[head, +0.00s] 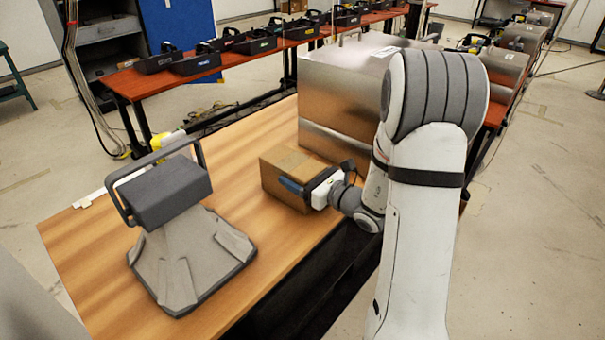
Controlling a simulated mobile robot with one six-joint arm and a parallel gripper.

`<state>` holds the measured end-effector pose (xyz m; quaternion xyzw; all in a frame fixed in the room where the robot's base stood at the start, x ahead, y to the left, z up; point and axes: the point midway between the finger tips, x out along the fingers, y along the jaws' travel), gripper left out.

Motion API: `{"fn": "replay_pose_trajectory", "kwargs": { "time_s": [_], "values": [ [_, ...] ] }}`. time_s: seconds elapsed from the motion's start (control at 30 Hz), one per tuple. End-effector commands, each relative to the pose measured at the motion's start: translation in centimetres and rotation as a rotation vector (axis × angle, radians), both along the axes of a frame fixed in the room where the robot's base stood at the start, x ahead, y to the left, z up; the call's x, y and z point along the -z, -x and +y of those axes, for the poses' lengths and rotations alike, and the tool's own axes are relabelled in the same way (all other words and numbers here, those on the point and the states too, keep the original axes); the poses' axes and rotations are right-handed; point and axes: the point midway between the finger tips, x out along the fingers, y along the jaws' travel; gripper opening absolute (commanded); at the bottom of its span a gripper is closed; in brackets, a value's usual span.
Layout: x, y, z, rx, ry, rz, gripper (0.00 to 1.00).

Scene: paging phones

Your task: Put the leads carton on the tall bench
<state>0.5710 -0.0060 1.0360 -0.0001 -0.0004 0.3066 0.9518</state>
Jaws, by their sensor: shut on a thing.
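The leads carton, a plain brown cardboard box (284,170), is at the right edge of a light wood-topped bench (120,240) in the head view. My gripper (316,186) reaches in from the right and is shut on the carton's near right side. A blue finger pad shows against the box. The carton looks level. I cannot tell whether its underside touches the wood or is slightly above it. No label naming the carton is readable. I cannot tell from this view which surface is the tall bench.
A large metal box (345,95) stands just behind the carton. A grey device with a handle (175,200) stands on the left of the wood top. A red-brown bench (130,82) behind holds several black trays (195,62). Bare wood lies between device and carton.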

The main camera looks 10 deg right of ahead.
Motion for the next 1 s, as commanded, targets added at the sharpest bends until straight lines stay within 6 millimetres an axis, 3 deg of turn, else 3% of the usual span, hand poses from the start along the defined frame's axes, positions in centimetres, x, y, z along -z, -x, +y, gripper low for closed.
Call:
{"fn": "replay_pose_trajectory", "kwargs": {
  "time_s": [0.13, 0.17, 0.4, 0.77, 1.0],
  "values": [
    [0.3, 0.0, 0.0, -0.001, 0.000, -0.002, 0.40],
    [0.4, 0.0, 0.0, -0.001, 0.000, 0.000, 0.78],
    [0.3, 0.0, 0.1, -0.001, 0.001, 0.001, 0.98],
    [-0.3, 0.0, 0.1, -0.002, 0.000, 0.000, 0.99],
    [0.2, 3.6, -2.8, 0.005, 0.000, 0.000, 0.99]
  ]
}}
